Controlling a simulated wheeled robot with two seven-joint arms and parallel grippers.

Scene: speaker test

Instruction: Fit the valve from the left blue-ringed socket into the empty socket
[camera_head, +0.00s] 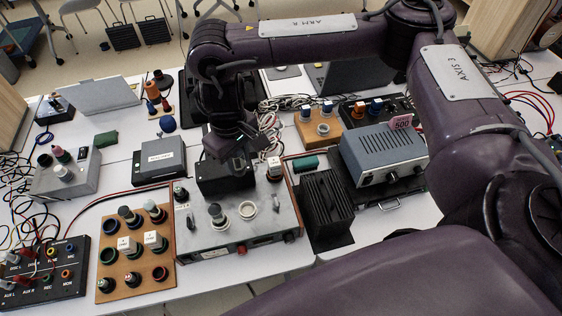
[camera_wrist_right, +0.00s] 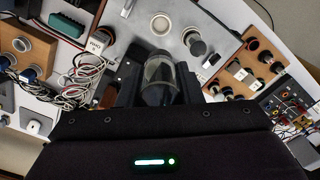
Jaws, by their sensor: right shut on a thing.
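My right gripper (camera_head: 232,150) is over the grey metal chassis (camera_head: 205,240), close above its black box. In the right wrist view the right gripper (camera_wrist_right: 160,88) is shut on a clear glass valve (camera_wrist_right: 160,70) with a dark lower part; the head view hides this valve. A pale-ringed socket (camera_head: 247,209) on the chassis looks empty and also shows in the wrist view (camera_wrist_right: 162,24). A dark-capped part (camera_head: 216,213) stands left of it. Two blue-ringed parts (camera_head: 305,112) stand on a small wooden block. My left gripper is out of view.
A wooden board (camera_head: 104,287) with several sockets and valves lies left of the chassis. A black finned box (camera_head: 326,206) and a blue-grey instrument (camera_head: 385,152) stand to its right. A black case (camera_head: 160,158) and loose cables lie around. Open table is scarce.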

